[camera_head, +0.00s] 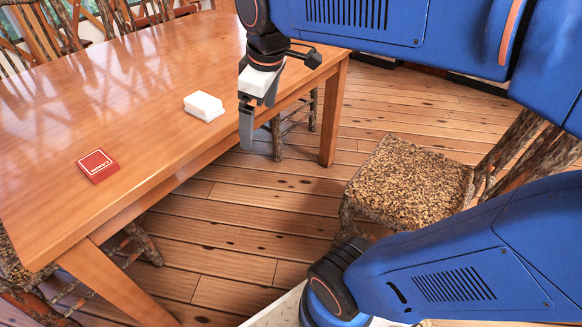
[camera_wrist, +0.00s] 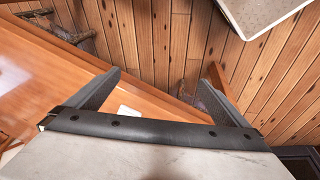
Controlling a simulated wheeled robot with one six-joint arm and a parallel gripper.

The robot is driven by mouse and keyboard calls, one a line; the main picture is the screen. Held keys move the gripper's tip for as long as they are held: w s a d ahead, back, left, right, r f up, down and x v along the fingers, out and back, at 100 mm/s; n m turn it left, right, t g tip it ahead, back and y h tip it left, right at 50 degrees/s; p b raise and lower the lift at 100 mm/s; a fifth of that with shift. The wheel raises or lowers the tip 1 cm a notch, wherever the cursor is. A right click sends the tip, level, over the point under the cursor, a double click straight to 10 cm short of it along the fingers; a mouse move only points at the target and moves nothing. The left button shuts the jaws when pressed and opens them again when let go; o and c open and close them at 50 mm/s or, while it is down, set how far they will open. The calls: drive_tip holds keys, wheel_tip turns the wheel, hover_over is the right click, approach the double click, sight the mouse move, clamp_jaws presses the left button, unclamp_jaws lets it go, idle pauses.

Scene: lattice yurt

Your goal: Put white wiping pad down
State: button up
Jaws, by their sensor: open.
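The white wiping pad (camera_head: 204,106) lies flat on the wooden table (camera_head: 140,85), close to its long right edge. My gripper (camera_head: 246,138) is just to the right of the pad, pointing down by the table edge, apart from the pad and empty. In the wrist view my gripper (camera_wrist: 163,68) has its two fingers wide apart with nothing between the tips. A small part of the white pad (camera_wrist: 127,111) shows there past the gripper's palm; the rest of it is hidden.
A red square box (camera_head: 97,166) with white lettering lies on the table, nearer the front. A chair with a speckled seat (camera_head: 408,180) stands on the plank floor to the right. More rustic chairs stand around the table. The table top between box and pad is clear.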

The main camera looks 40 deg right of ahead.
drive_tip(key=s+d+f+m+t, duration=0.1)
drive_tip(key=s+f+m, duration=0.6)
drive_tip(key=s+f, duration=0.2)
drive_tip(key=shift+s+d+t, duration=0.2)
drive_tip(key=shift+s+t, duration=0.1)
drive_tip(key=shift+s, duration=0.35)
drive_tip(key=shift+r, duration=0.1)
